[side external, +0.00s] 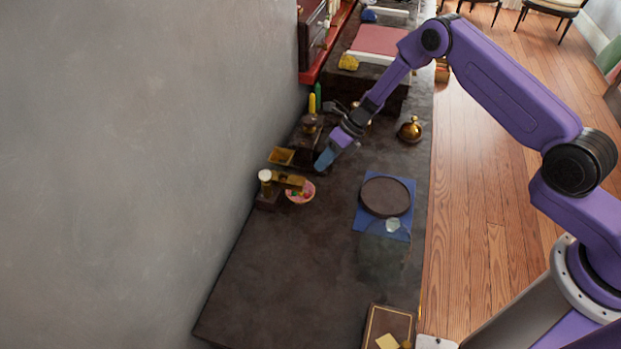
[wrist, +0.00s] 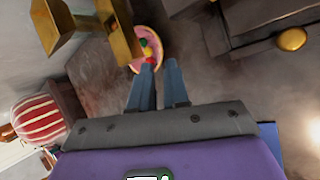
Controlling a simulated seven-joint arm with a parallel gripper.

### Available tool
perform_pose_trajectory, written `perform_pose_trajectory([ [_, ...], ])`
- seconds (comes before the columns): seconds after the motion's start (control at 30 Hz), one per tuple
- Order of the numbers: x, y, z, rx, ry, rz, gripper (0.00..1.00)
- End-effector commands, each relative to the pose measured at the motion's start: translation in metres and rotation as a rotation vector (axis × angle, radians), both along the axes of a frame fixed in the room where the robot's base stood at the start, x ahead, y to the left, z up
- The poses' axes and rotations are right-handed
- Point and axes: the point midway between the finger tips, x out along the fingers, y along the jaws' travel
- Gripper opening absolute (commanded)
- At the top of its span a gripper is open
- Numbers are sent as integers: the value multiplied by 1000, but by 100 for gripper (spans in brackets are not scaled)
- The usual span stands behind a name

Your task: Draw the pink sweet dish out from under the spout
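The pink sweet dish (side external: 300,197) sits on the dark counter near the wall, with small coloured sweets in it. A brass-coloured spout-like piece (side external: 289,180) reaches out over its far left side from a dark stand with a pale top. In the wrist view the dish (wrist: 163,45) is partly hidden by the brass piece (wrist: 120,32). My gripper (side external: 322,162) is up and to the right of the dish in the side view. In the wrist view its blue fingers (wrist: 160,64) point at the dish with a narrow empty gap between them. Whether they touch the rim I cannot tell.
A small brass tray (side external: 281,155) and dark stands with coloured bottles lie behind my gripper. A round brass pot (side external: 410,131) stands to the right. A dark round plate (side external: 385,197) lies on a blue mat (side external: 363,219). The counter in front of the dish is clear.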

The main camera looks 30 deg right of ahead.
Motion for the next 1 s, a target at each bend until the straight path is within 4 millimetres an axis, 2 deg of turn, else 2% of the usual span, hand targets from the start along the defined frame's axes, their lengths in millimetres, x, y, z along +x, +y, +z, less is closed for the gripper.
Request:
perform_pose_trajectory([
  [0.2, 3, 22, -31, -1, 1, 1, 15],
  [0.4, 5, 36, -50, 0, 1, 0, 15],
  [0.6, 7, 42, -58, 0, 0, 0, 15],
  [0.9, 6, 43, -59, 0, 0, 0, 15],
  [0.97, 7, 43, -59, 0, 0, 0, 0],
  [1.0, 7, 43, -59, 0, 0, 0, 0],
])
